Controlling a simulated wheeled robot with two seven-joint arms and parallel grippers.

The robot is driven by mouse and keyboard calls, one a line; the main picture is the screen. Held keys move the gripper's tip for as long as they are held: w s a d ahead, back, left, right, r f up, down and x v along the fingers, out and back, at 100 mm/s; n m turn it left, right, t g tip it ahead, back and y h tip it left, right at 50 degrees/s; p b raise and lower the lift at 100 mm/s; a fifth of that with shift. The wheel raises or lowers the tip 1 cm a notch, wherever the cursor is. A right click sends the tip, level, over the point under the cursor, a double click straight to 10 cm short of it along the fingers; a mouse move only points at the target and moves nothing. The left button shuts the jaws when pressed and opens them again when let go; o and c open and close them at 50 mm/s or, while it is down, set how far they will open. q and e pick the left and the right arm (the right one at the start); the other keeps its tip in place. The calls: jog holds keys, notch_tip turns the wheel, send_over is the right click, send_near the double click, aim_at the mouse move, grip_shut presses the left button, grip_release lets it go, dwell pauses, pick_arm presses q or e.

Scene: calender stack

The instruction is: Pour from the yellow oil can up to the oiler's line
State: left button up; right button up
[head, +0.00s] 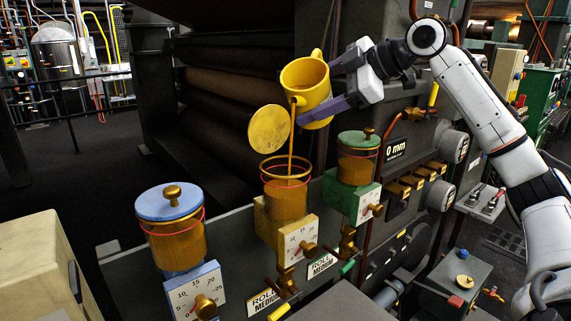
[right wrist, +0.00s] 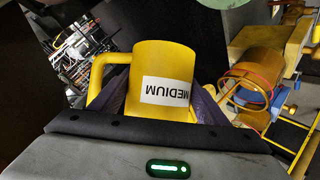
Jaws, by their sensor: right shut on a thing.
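My right gripper (head: 322,90) is shut on the yellow oil can (head: 305,78), one finger on each side. The can is tilted, and an amber stream runs from its rim into the open middle oiler (head: 287,198). This oiler has a yellow base, and its round yellow lid (head: 269,129) stands open beside the stream. A red line rings its glass; amber oil shows inside near that line, but the exact level is unclear. In the right wrist view the can (right wrist: 165,70) bears a "MEDIUM" label, with the oiler (right wrist: 255,80) to its right. My left gripper is not in view.
A blue-lidded oiler (head: 174,228) stands at the left and a green-lidded oiler (head: 357,158) at the right, both closed. Brass valves and gauges line the machine front (head: 230,245). Dark rollers (head: 215,110) lie behind. A beige cabinet (head: 40,270) is at the lower left.

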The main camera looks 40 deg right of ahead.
aim_at(312, 83)
jog(key=shift+s+a+r+n+t+h, duration=0.15)
jog(key=shift+r+n+h, duration=0.1)
jog(key=shift+r, duration=0.2)
jog(key=shift+a+r+n+t+h, duration=0.15)
jog(key=shift+r+n, duration=0.1)
jog(key=shift+r, duration=0.2)
dwell(0.7)
jog(key=shift+r+n+t+h, duration=0.3)
jog(key=shift+r+n+h, duration=0.2)
jog(key=shift+r, duration=0.15)
dwell(1.4)
